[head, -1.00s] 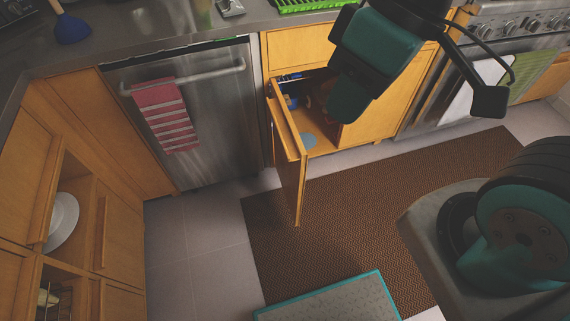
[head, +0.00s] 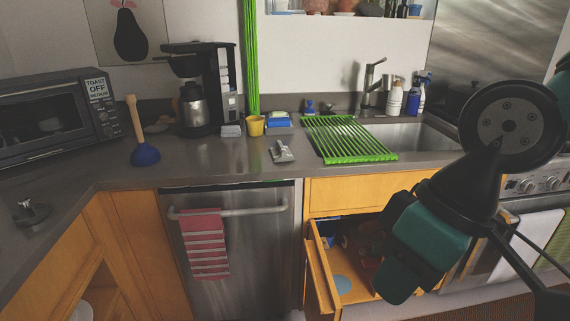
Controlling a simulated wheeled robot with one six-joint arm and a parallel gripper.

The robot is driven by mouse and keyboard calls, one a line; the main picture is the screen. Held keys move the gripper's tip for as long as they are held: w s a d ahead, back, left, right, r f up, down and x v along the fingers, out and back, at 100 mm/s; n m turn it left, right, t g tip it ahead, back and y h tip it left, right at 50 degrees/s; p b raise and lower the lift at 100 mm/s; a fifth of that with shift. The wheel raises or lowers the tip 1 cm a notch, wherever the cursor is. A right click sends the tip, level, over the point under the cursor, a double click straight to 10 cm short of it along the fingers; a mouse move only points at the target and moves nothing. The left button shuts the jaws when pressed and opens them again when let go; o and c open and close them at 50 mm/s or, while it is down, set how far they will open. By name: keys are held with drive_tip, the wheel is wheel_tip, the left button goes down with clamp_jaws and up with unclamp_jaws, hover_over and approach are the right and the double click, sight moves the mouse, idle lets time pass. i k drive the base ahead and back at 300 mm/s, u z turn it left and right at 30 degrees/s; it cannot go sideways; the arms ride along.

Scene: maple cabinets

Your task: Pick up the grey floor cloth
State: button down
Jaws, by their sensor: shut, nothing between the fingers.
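I cannot make out the grey floor cloth for sure. A small grey item (head: 282,152) lies on the counter left of the green drying rack; I cannot tell whether it is a cloth. My gripper (head: 397,282), teal and black, hangs in front of the open cabinet under the sink. It is shut and holds nothing that I can see. It hides part of the cabinet's inside.
The cabinet door (head: 322,272) stands open, with a round blue-grey patch (head: 342,285) inside. A striped red towel (head: 204,245) hangs on the dishwasher. The counter holds a plunger (head: 145,154), a coffee maker (head: 197,95), a yellow cup (head: 255,126) and the green rack (head: 347,138).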

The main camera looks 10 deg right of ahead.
sight(279, 152)
drive_tip(key=k, duration=0.6)
drive_tip(key=u, duration=0.5)
drive_tip(key=i, duration=1.2)
drive_tip(key=z, duration=0.55)
drive_tip(key=i, duration=0.35)
drive_tip(key=z, duration=0.35)
